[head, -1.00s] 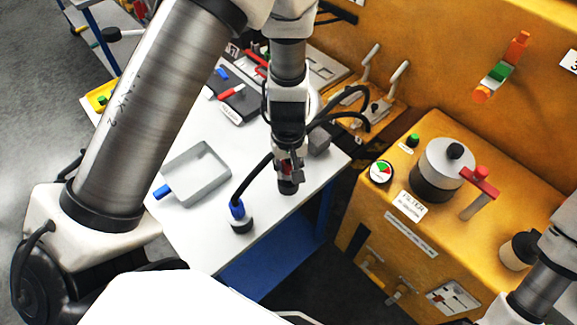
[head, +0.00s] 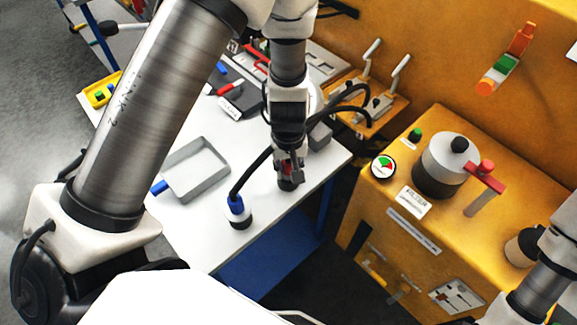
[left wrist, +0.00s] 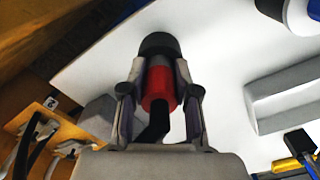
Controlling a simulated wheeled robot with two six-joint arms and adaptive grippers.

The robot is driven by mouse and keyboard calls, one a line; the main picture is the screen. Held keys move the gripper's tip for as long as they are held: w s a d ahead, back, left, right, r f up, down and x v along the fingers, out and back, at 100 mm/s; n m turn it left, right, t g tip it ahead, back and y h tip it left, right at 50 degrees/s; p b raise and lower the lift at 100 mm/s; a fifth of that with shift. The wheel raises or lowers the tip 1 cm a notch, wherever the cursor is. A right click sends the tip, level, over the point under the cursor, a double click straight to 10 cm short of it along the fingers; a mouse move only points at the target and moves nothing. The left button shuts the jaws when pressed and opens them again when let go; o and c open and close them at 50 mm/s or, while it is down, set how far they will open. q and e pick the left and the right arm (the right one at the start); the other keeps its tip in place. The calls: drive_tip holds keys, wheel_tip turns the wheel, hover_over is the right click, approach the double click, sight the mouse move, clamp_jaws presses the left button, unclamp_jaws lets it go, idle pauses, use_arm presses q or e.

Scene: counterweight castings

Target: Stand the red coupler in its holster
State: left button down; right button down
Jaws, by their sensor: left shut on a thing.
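My left gripper (head: 289,172) points down over the white table and is shut on the red coupler (head: 287,169). In the left wrist view the red coupler (left wrist: 158,84) sits between the two fingers, with a grey band beyond it. A dark hose runs from its near end. A wide black round piece (left wrist: 158,45) is at its far end, and shows as a dark cylinder (head: 288,184) in the head view. I cannot tell whether this is the holster or the coupler's own nose. My right gripper is out of view; only part of the right arm shows.
A blue coupler (head: 236,204) stands in a black-and-white holder at the table's front. A grey tray (head: 195,170) lies left of it. A grey block (head: 319,136) is close behind my left gripper. A yellow machine (head: 400,240) with a red-handled valve stands to the right.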

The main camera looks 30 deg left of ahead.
use_arm(q)
drive_tip(key=shift+f, duration=0.15)
drive_tip(key=c, duration=0.8)
unclamp_jaws()
wheel_tip(320, 180, up, 12)
drive_tip(key=shift+r, duration=0.1)
